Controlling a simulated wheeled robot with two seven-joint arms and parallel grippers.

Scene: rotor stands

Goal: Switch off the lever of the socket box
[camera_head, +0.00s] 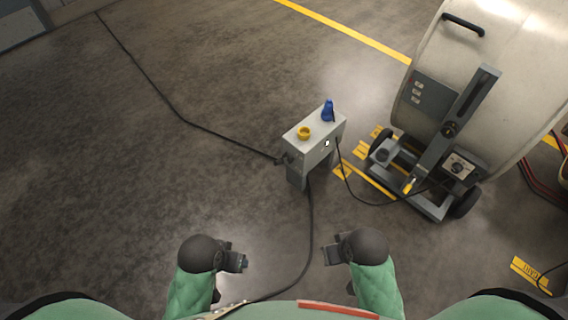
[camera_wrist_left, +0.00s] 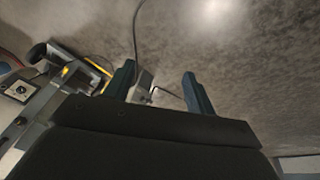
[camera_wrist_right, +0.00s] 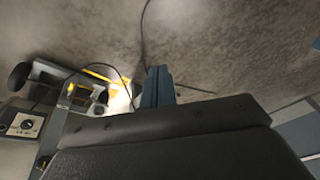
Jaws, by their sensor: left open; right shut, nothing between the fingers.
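The socket box (camera_head: 314,143) is a light grey box on a short stand, in the middle of the head view. A yellow round part (camera_head: 304,133) and a blue part (camera_head: 328,110) sit on its top. A small black-and-white detail (camera_head: 326,143) shows on its side; I cannot tell whether it is the lever. My left gripper (camera_head: 244,262) is open and empty, below and left of the box. Its fingers show apart in the left wrist view (camera_wrist_left: 160,92). My right gripper (camera_head: 327,256) is shut and empty, below the box. Both are well apart from it.
A large pale drum on a wheeled stand (camera_head: 440,150) stands to the right of the box. Black cables (camera_head: 311,230) run over the floor from the box. Yellow lines (camera_head: 345,32) mark the floor. The floor at the left is mostly clear.

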